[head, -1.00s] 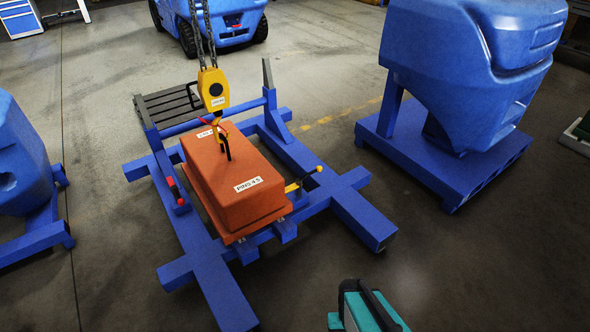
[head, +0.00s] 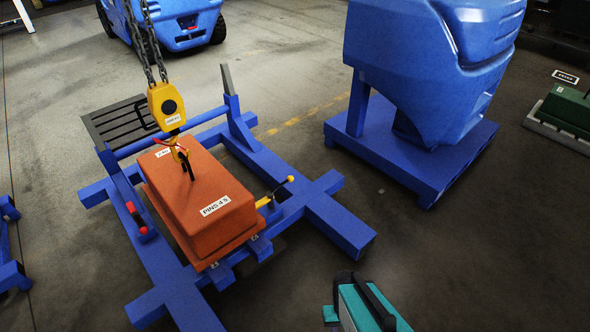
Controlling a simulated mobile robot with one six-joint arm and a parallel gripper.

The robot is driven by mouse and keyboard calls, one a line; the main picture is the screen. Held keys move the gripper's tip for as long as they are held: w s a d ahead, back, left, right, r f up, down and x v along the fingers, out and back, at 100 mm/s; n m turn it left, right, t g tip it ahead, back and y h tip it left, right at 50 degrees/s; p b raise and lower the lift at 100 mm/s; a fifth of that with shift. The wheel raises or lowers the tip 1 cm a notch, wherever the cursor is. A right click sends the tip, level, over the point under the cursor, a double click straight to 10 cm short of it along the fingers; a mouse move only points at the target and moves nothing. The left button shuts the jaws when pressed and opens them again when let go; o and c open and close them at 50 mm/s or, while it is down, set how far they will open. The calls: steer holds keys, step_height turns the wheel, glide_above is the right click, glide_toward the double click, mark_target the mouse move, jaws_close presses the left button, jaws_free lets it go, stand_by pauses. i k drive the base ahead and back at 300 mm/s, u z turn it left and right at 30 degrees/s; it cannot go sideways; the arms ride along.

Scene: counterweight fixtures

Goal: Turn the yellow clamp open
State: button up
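The yellow clamp (head: 263,202) is on the right side of the blue frame, beside the orange counterweight (head: 198,193). Its thin dark lever slants up and right to a yellow knob (head: 290,179). The yellow body lies close against the block's right side; whether it touches or presses on it, I cannot tell. The counterweight sits in the blue frame (head: 325,212) with a label reading "PINS 4 5" on its front.
A yellow hoist hook block (head: 166,105) hangs on chains, its hook at the counterweight's top. A red-handled part (head: 137,218) is on the frame's left side. A large blue casting (head: 425,70) stands on a blue base at right. Floor between is clear.

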mark_target(269, 199)
steer(key=z, duration=0.1)
steer(key=i, duration=1.35)
steer(key=u, duration=0.25)
